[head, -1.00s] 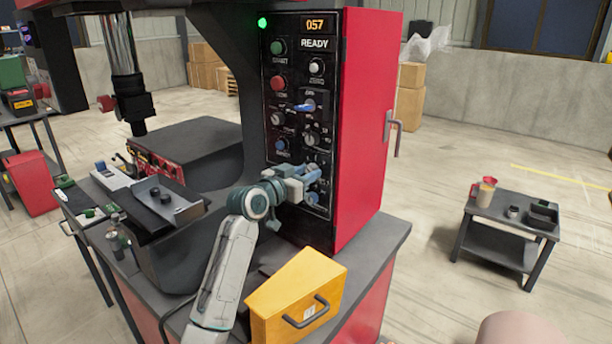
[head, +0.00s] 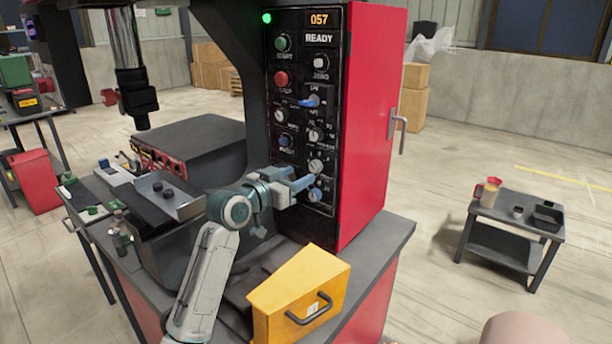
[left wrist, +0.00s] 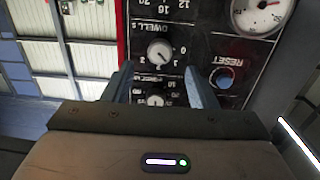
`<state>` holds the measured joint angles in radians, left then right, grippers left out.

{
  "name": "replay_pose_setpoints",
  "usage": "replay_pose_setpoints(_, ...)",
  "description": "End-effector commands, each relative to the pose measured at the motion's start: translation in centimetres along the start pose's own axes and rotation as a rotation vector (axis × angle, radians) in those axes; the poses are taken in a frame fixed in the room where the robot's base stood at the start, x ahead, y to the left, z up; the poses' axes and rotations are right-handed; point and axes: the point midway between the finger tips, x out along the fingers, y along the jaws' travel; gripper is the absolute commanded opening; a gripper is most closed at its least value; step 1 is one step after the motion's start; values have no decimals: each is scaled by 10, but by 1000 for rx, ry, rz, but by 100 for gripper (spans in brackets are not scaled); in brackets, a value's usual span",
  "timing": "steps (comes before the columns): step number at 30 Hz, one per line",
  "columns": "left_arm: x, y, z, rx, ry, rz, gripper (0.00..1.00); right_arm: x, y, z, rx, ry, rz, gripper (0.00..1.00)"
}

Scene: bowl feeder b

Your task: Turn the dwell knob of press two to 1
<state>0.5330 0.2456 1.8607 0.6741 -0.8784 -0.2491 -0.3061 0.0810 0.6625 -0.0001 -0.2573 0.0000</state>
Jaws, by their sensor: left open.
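The dwell knob (left wrist: 160,52) is a round light knob on the black control panel (head: 300,22), upside down in the left wrist view above the "DWELL s" lettering's lower side. Numbers ring it; its exact setting is too small to read surely. It seems to be the right-column knob (head: 316,166) in the head view. My left gripper (head: 304,187) is open, in front of the panel's lower part. In the left wrist view its fingers (left wrist: 161,82) stand either side of the line of knobs, with nothing visibly held. My right gripper is not in view.
Close by are the blue reset button (left wrist: 225,77), a dial (left wrist: 262,12) and another knob (left wrist: 155,100). A yellow box (head: 297,295) with a handle stands on the bench below my left arm. The red cabinet side (head: 372,120) carries a handle.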

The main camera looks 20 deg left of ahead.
Motion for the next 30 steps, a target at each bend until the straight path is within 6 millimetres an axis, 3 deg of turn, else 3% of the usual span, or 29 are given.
replay_pose_setpoints(4, -30, 0, 3, 4, -1, -1, 52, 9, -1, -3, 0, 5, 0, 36)
replay_pose_setpoints(10, -50, 0, 1, 2, -1, -1, 52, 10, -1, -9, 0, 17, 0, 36)
replay_pose_setpoints(26, -53, 0, 0, -1, 0, 0, 52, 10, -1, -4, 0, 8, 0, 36)
replay_pose_setpoints(30, -53, 0, -15, -1, 0, 0, 52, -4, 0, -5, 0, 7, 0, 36)
